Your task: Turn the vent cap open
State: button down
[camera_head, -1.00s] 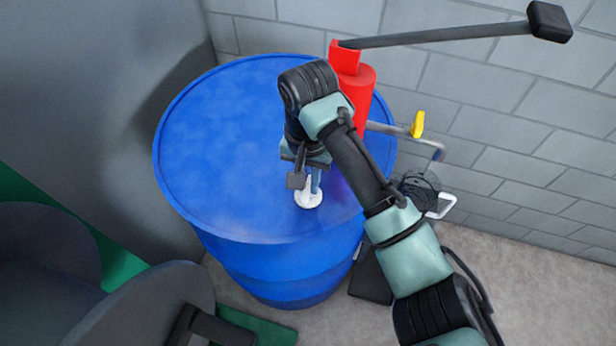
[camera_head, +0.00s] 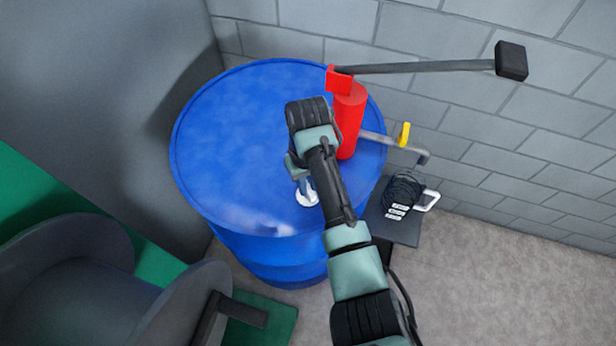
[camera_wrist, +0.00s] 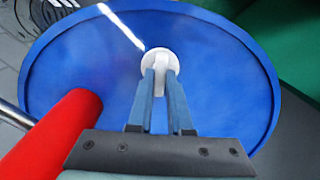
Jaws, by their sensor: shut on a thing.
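The vent cap is a small white round piece (camera_head: 307,197) on top of the blue drum (camera_head: 230,150), near the drum's front edge in the head view. In the wrist view the white cap (camera_wrist: 158,63) shows a raised bar across its middle. My gripper (camera_head: 303,187) points down at the cap, and its two blue fingers (camera_wrist: 160,80) are shut on the cap's raised bar, one on each side. The fingers hide part of the cap.
A red pump body (camera_head: 349,115) with a long lever (camera_head: 430,66) stands on the drum behind my arm. A spout with a yellow handle (camera_head: 404,134) sticks out to the right. A grey block wall (camera_head: 480,130) is close behind. A dark stand (camera_head: 395,225) is at the drum's right.

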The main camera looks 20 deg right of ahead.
jog(key=n+p, duration=0.1)
jog(key=n, duration=0.3)
jog(key=shift+r+n+p, duration=0.15)
jog(key=shift+n+p, duration=0.15)
jog(key=shift+p, duration=0.1)
jog(key=n+p, duration=0.1)
jog(key=n, duration=0.3)
jog(key=shift+n, duration=0.4)
jog(key=shift+w, duration=0.1)
jog(key=c, duration=0.8)
grip_release()
jog(key=shift+c, duration=0.2)
notch_tip(320, 180, up, 13)
jog(key=shift+b, duration=0.3)
jog(key=shift+a, duration=0.1)
